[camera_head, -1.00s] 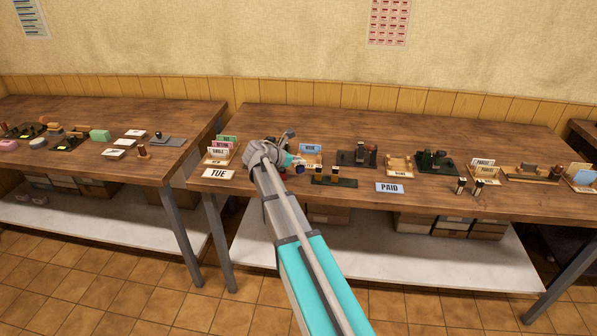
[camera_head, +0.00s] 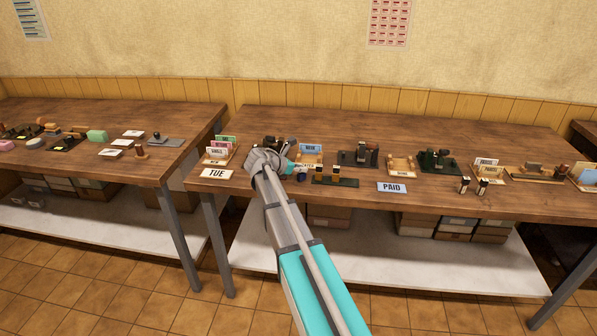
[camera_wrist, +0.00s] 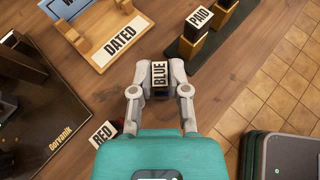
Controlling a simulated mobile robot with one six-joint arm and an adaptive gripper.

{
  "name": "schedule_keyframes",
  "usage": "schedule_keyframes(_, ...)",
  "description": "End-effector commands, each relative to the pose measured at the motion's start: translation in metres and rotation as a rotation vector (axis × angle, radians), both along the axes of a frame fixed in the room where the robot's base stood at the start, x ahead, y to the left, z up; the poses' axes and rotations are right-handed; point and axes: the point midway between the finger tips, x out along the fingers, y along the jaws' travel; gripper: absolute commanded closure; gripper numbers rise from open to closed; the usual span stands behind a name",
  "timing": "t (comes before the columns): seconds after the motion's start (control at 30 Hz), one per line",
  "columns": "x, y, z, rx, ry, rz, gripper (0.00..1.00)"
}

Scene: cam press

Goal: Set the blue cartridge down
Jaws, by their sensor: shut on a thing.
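The blue cartridge (camera_wrist: 159,76), a small block with a white label reading BLUE, is between the two fingers of my gripper (camera_wrist: 160,90) in the wrist view. The fingers are shut on its sides. It is over the bare wood of the table near the front edge; I cannot tell whether its underside touches the wood. In the head view my gripper (camera_head: 296,170) is low over the right-hand table, and my own arm hides much of it and the cartridge.
The wrist view shows a DATED wooden tray (camera_wrist: 110,52) ahead, a dark Gorvanik plate (camera_wrist: 45,125) at left, a RED block (camera_wrist: 104,131) near the left finger, and a green stand (camera_wrist: 212,52) with PAID at upper right. Bare wood lies between them.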

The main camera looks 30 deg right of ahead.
Motion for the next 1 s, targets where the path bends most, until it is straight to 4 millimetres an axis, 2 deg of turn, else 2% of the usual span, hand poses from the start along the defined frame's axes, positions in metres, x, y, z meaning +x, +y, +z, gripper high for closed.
schedule_keyframes(0.33, -0.0001, -0.0003, -0.0037, 0.0, 0.0, 0.0, 1.0)
schedule_keyframes(0.37, -0.0001, -0.0003, -0.0029, 0.0, 0.0, 0.0, 0.75)
schedule_keyframes(0.53, -0.0001, -0.0004, -0.0023, 0.0, 0.0, -0.001, 0.44)
schedule_keyframes(1.0, -0.0002, -0.0007, -0.0006, 0.0, 0.0, -0.001, 0.44)
